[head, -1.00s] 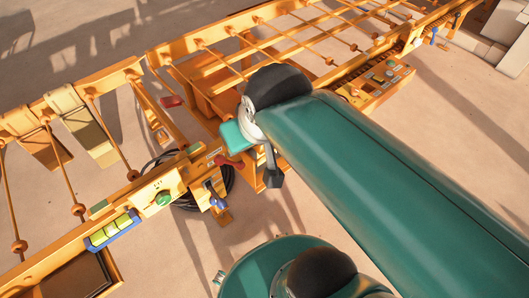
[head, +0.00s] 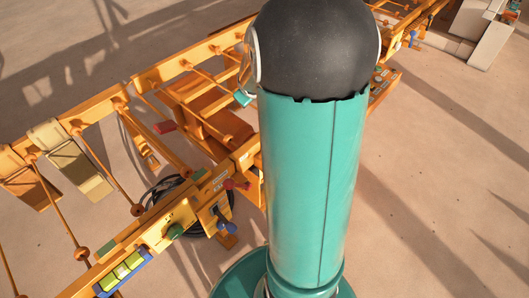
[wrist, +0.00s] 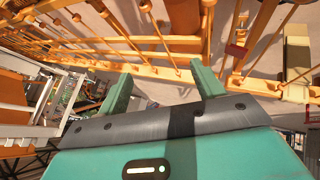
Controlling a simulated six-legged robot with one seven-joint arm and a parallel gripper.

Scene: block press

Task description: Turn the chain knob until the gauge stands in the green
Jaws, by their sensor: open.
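The orange press frame (head: 100,104) runs diagonally across the head view. On its near rail are a green knob (head: 175,231) on a pale panel, a red knob (head: 237,184) and a blue-ended lever (head: 222,221). I cannot tell which one is the chain knob. A blue-framed strip with yellow-green windows (head: 122,272) sits at the lower left; I cannot make out a gauge needle. My gripper (wrist: 163,88) is open, its teal fingers wide apart with nothing between them, over orange bars in the wrist view. My arm hides the middle of the press in the head view.
Pale hinged blocks (head: 75,160) hang on the frame at the left. A dark coiled cable (head: 168,188) lies behind the near rail. A red piece (head: 165,127) lies by the bars. Pale blocks (head: 478,35) stand far right. The sandy floor at the right is clear.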

